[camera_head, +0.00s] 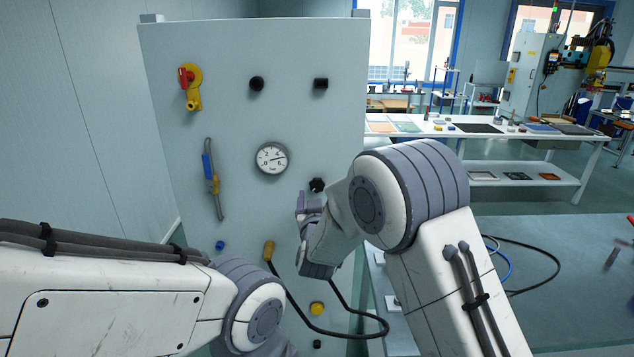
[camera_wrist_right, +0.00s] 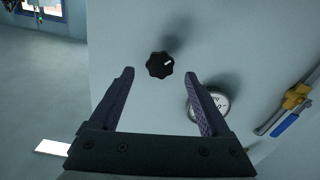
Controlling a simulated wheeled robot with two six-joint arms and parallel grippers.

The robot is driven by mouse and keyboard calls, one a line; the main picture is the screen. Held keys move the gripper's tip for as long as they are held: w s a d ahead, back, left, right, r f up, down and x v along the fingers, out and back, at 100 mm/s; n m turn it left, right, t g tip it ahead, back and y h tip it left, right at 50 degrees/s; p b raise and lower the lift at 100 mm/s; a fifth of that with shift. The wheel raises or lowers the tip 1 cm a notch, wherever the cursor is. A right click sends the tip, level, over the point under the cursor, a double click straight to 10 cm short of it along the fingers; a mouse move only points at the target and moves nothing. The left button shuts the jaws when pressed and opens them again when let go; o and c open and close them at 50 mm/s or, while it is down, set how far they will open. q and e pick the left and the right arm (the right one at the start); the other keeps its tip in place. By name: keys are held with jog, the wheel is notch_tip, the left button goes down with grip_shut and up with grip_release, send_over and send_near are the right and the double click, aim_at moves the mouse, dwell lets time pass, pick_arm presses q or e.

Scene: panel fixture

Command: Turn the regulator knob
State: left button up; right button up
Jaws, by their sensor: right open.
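The regulator knob (camera_head: 317,185) is a small black lobed knob on the grey upright panel (camera_head: 230,60), to the lower right of the round gauge (camera_head: 271,158). I cannot tell the exact gap to the knob. My left arm crosses the lower left; its gripper is out of view.
The panel also carries a red and yellow valve (camera_head: 190,85), black knobs (camera_head: 256,83) and (camera_head: 320,83), a blue-handled pipe valve (camera_head: 211,175), a yellow-ended black hose (camera_head: 269,250) and a yellow button (camera_head: 317,308). A white workbench (camera_head: 480,135) stands behind, right.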

aim_at(317, 186)
jog(key=w+p, duration=0.1)
jog(key=w, duration=0.2)
jog(key=shift+w+r, duration=0.1)
jog(key=shift+w, duration=0.55)
